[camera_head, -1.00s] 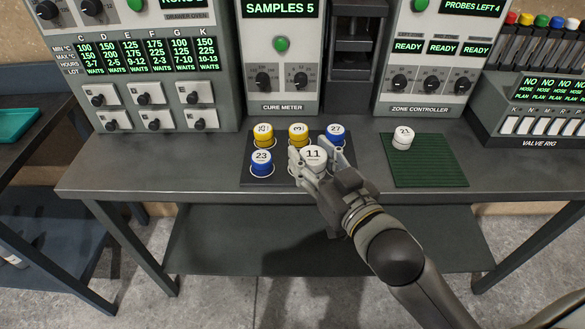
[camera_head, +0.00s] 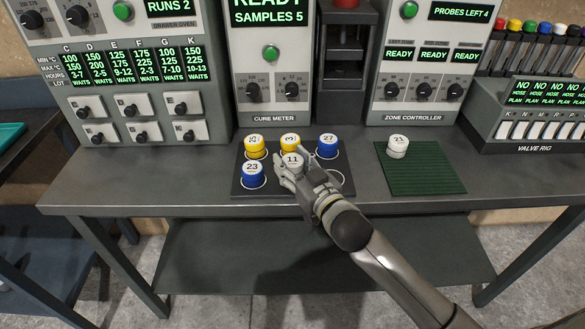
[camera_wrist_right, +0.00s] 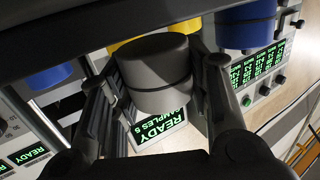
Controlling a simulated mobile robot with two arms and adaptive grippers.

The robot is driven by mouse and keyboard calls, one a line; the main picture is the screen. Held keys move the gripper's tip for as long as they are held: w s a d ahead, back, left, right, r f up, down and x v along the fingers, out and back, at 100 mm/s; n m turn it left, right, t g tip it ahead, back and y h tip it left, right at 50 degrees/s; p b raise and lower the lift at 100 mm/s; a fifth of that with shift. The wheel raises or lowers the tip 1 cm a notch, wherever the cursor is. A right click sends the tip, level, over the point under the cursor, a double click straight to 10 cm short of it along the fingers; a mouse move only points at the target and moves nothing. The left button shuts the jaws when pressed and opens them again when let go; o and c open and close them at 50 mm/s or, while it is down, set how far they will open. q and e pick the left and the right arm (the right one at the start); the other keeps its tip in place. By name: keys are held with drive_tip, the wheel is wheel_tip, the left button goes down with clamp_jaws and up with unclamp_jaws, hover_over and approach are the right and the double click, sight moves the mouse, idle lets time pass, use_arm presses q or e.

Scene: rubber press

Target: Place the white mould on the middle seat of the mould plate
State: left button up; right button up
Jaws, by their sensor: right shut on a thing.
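The white mould (camera_head: 293,161), marked 11, is in my right gripper (camera_head: 294,170), which is shut on it. It is over the front middle of the dark mould plate (camera_head: 275,189). Its base is hidden by the fingers, so I cannot tell whether it touches the plate. In the right wrist view the mould (camera_wrist_right: 154,75) looks grey and upright between both fingers. On the plate, a blue mould (camera_head: 252,173) marked 23 stands at front left. Two yellow moulds and a blue one (camera_head: 327,147) marked 27 stand behind. The front right seat looks empty. My left gripper is out of view.
Another white mould (camera_head: 397,147), marked 21, stands on a green mat (camera_head: 425,178) to the right. The cure meter (camera_head: 272,100) and zone controller (camera_head: 418,104) stand behind. The bench (camera_head: 190,185) is clear left of the plate.

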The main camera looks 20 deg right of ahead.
drive_tip(key=shift+f, duration=0.7)
drive_tip(key=shift+f, duration=0.1)
drive_tip(key=shift+f, duration=0.15)
drive_tip(key=o, duration=1.2)
drive_tip(key=shift+c, duration=0.2)
drive_tip(key=shift+s+r, duration=0.15)
drive_tip(key=shift+r, duration=0.05)
drive_tip(key=b+v, duration=0.1)
drive_tip(key=v, duration=1)
drive_tip(key=shift+s, duration=0.45)
drive_tip(key=shift+d, duration=0.1)
